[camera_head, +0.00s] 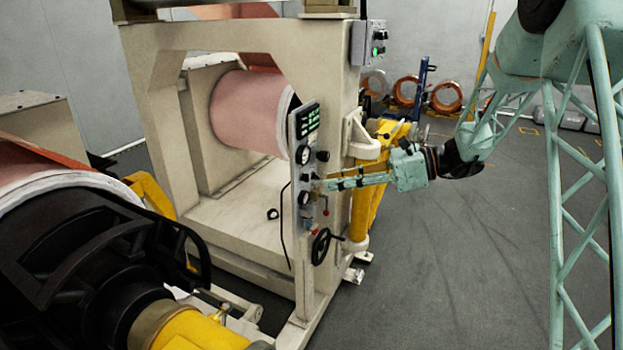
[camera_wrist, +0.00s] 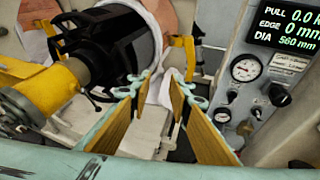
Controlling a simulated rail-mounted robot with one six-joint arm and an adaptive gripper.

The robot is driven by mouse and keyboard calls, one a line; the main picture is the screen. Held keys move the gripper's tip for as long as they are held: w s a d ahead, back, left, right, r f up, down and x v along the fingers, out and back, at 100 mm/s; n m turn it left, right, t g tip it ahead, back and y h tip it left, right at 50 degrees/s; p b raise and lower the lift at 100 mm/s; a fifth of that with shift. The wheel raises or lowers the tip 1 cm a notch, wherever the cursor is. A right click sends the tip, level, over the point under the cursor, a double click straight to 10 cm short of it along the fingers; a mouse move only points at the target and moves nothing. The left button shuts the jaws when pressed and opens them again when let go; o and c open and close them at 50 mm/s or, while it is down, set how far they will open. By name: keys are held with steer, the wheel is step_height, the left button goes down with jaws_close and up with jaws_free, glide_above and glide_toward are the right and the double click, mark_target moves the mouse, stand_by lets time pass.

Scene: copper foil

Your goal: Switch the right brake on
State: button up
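The control panel (camera_head: 305,128) stands on the machine frame, with a lit display, gauges, black knobs and red-tipped levers. In the wrist view the panel (camera_wrist: 235,92) is at the right, showing PULL, EDGE and DIA readings, a round gauge (camera_wrist: 246,68), a black knob (camera_wrist: 279,94) and a smaller gauge (camera_wrist: 222,115). I cannot tell which control is the right brake. My gripper (camera_head: 322,185) reaches in from the right, its tips at the panel's right edge in the picture; contact is unclear. In the wrist view its padded fingers (camera_wrist: 164,75) are apart with nothing between them.
A black handwheel (camera_head: 321,246) is below the panel. A yellow post (camera_head: 366,200) stands close beside my gripper. A pink roll (camera_head: 245,110) sits inside the frame. A black-and-yellow shaft end (camera_head: 110,260) fills the lower left. Grey floor (camera_head: 460,260) at the right is open.

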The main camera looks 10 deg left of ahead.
mark_target(306, 178)
steer(key=w+d+f+m+t+y+p, duration=0.1)
steer(key=w+f+m+t, duration=0.1)
steer(key=w+f+m, duration=0.2)
steer(key=w+d+f+m+t+y+p, duration=0.1)
steer(key=w+d+f+m+t+p, duration=0.1)
steer(key=w+f, duration=0.6)
steer(key=shift+w+f+m+t+y, duration=0.25)
steer(key=shift+w+m+t, duration=0.65)
steer(key=shift+w, duration=1.5)
steer(key=shift+a+r+m+g, duration=0.1)
steer(key=shift+m+g, duration=0.2)
steer(key=x, duration=1.3)
steer(key=shift+a, duration=0.25)
steer(key=shift+w+r, duration=0.1)
steer(key=c, duration=0.5)
